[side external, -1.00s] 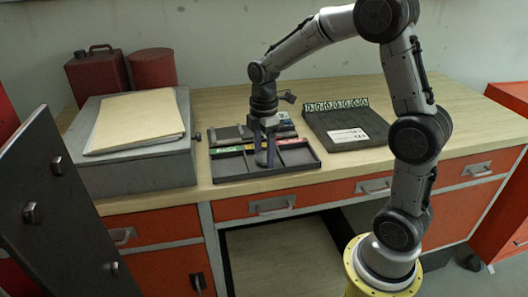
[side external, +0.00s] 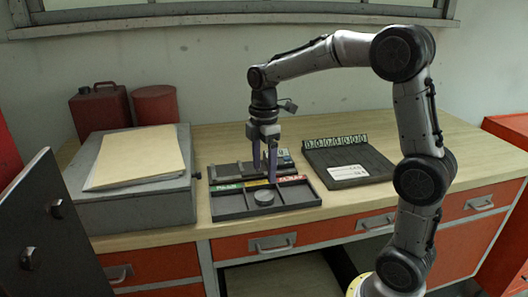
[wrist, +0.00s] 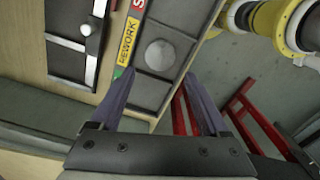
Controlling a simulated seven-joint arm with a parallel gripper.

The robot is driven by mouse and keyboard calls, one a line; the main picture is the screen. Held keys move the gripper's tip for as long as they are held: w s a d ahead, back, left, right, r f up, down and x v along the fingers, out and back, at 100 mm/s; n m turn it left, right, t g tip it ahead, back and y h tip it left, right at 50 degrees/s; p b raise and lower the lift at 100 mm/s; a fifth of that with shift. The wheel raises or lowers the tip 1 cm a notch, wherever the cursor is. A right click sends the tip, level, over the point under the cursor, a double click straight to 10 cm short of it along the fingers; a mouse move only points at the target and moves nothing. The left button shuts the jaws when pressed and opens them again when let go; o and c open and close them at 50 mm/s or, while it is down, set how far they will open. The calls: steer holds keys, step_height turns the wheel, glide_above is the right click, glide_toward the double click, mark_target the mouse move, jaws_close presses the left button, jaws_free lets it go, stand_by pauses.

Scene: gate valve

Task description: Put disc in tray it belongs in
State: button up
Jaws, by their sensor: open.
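The disc (side external: 264,197) is a small grey round piece lying flat in the middle compartment of the dark three-part tray (side external: 232,208).
A dark gauge fixture with a metal bar (side external: 235,168) stands right behind the tray. A slotted dark board (side external: 350,165) with numbered tags is to the right. A grey box (side external: 135,200) with a folder (side external: 140,157) is at left. Bench between tray and board is clear.

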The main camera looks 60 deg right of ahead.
steer(key=s+a+r+m+t, duration=0.1)
steer(key=s+a+r+m, duration=0.2)
steer(key=s, duration=0.2)
steer(key=s+a+r+m+t, duration=0.2)
steer(key=s+a+r+m, duration=0.15)
steer(key=s, duration=0.25)
steer(key=s+a+f+m+t, duration=0.2)
steer(key=s+f+m, duration=0.2)
steer(key=s+m, duration=0.2)
steer(key=s, duration=0.2)
steer(key=shift+s+t, duration=0.3)
steer(key=shift+s, duration=0.1)
stand_by(0.4)
